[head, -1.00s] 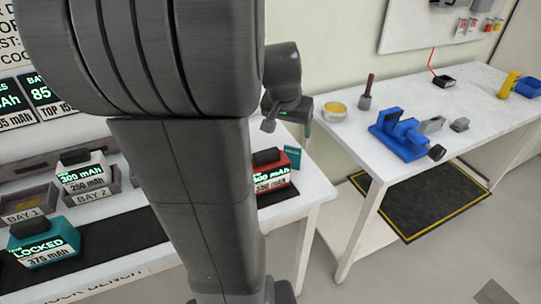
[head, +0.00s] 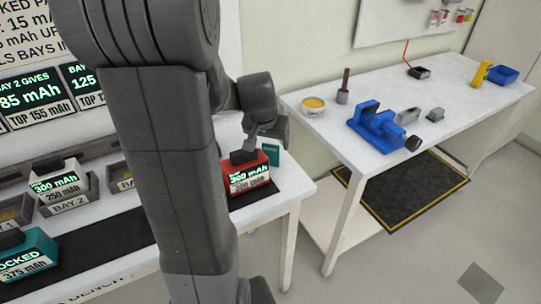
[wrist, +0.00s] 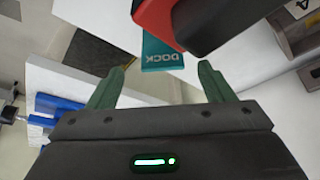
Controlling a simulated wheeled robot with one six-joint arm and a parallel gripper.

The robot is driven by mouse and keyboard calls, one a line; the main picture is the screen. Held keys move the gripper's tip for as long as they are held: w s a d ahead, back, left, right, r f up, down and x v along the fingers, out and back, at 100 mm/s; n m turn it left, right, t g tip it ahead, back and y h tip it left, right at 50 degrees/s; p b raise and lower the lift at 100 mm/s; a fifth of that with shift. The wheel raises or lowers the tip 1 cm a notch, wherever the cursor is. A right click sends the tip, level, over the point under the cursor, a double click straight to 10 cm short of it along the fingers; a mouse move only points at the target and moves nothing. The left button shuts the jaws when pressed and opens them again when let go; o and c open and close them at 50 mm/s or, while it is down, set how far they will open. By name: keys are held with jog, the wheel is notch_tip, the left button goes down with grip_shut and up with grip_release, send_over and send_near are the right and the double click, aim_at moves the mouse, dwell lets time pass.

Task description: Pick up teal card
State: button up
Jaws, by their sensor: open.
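The teal card (wrist: 158,52) shows in the wrist view with the word DOCK on it, upside down. It lies just beyond and between the spread fingers of my gripper (wrist: 160,88), which is open and empty. In the head view the card (head: 271,153) is a small teal piece at the back right of the bench, just behind the red battery pack (head: 246,174). My gripper (head: 272,132) is close above it there, its fingers largely hidden. The red pack also shows in the wrist view (wrist: 153,18), overlapping the card's upper right edge.
The white bench (head: 262,208) also holds a white pack (head: 56,190) in a bay and a teal pack (head: 30,255) at left. The white table (head: 455,118) at right carries a blue vise (head: 376,126) and a yellow-topped tin (head: 313,106). Floor lies between them.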

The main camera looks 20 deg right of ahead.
aim_at(270, 145)
jog(key=shift+w+x, duration=0.2)
jog(key=shift+x, duration=2.35)
jog(key=shift+r, duration=0.1)
jog(key=c, duration=1.1)
